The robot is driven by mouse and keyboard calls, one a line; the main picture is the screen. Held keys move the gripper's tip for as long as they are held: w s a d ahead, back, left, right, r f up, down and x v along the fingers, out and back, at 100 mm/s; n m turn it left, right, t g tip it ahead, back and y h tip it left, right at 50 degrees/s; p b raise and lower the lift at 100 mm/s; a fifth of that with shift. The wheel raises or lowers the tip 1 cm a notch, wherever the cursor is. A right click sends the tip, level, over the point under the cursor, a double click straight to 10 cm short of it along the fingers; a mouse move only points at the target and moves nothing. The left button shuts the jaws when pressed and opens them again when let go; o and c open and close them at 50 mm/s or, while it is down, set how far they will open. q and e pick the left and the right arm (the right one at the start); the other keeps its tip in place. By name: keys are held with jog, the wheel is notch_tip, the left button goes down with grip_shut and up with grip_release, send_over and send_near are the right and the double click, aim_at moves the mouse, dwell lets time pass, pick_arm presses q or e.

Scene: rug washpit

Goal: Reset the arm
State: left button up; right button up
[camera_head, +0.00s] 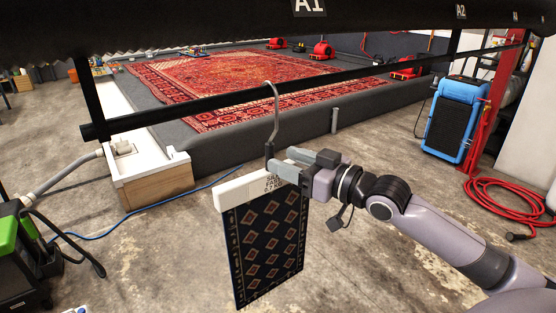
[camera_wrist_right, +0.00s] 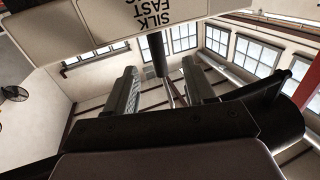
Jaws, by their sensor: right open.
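A small dark blue rug with a diamond pattern (camera_head: 268,240) hangs from a white bar (camera_head: 238,191) printed with black lettering. A grey hook (camera_head: 275,115) rises from the bar, and its curved top is at the black rail (camera_head: 200,108), seemingly over it. My right gripper (camera_head: 284,162) is open beside the foot of the hook, just above the bar; whether it touches is unclear. In the right wrist view its open jaws (camera_wrist_right: 160,82) have a dark post between them, and the lettered bar (camera_wrist_right: 90,22) shows at the upper left. My left gripper is not in view.
A large red patterned rug (camera_head: 235,78) lies on the grey platform (camera_head: 215,145) behind the rail. A blue machine (camera_head: 457,115) and a coiled red hose (camera_head: 510,205) are at the right. A green and black machine (camera_head: 18,255) stands at the left. A blue cable crosses the floor.

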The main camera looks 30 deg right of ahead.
jog(key=shift+v, duration=1.1)
jog(key=s+a+f+m+g+h, duration=0.1)
jog(key=s+a+f+h, duration=0.15)
jog(key=f, duration=0.85)
jog(key=s+a+f+m+g+h, duration=0.15)
jog(key=s+f, duration=0.25)
jog(key=f, duration=0.7)
jog(key=s+a+f+g, duration=0.2)
jog(key=s+a+f, duration=0.1)
jog(key=s+f, duration=0.3)
jog(key=s+a+f+g, duration=0.1)
jog(key=s+a+f, duration=0.3)
jog(key=s+f, duration=0.2)
notch_tip(320, 180, down, 2)
jog(key=shift+s+a+g+h, duration=0.15)
jog(key=shift+s+g+h, duration=0.05)
jog(key=shift+g+h, duration=0.15)
